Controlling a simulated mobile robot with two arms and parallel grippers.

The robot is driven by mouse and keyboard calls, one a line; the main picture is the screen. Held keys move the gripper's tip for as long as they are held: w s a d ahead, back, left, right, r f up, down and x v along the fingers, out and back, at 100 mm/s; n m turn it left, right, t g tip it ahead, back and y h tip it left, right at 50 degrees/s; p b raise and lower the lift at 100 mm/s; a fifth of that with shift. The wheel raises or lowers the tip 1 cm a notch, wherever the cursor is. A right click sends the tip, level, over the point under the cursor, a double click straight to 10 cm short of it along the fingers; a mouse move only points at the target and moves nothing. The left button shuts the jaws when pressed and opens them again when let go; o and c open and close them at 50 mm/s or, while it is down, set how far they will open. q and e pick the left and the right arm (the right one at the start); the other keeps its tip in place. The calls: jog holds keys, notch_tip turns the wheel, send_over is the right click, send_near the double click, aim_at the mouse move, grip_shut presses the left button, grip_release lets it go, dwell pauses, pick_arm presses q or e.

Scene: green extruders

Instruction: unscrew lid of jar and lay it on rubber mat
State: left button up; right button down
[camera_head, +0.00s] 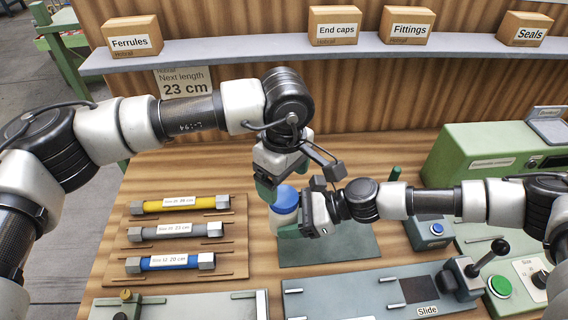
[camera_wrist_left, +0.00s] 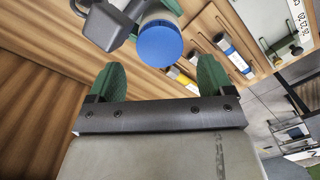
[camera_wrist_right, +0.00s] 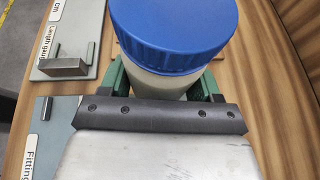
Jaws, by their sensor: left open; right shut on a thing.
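A white jar (camera_head: 279,222) with a blue lid (camera_head: 285,198) is held upright by my right gripper (camera_head: 290,226), whose green fingers are shut around the jar's body below the lid. The lid fills the top of the right wrist view (camera_wrist_right: 175,30) and sits on the jar. My left gripper (camera_head: 277,185) is open, pointing down just above and beside the lid. In the left wrist view the lid (camera_wrist_left: 160,46) shows beyond the two spread, empty green fingers. The dark green rubber mat (camera_head: 335,249) lies on the bench below and right of the jar, partly hidden by my right arm.
A wooden rack (camera_head: 236,263) with yellow, grey and blue tubes stands to the left. A grey slide plate (camera_head: 350,297) lies in front, with a lever device at right. A green machine (camera_head: 480,155) stands at back right. A shelf (camera_head: 270,50) with labelled boxes runs above.

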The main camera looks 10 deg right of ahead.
aim_at(284, 196)
pick_arm(q)
jog(key=shift+f, duration=2.35)
jog(key=c, duration=0.9)
jog(key=n, duration=0.6)
jog(key=shift+c, duration=0.2)
jog(key=n, duration=0.6)
jog(key=o, duration=1)
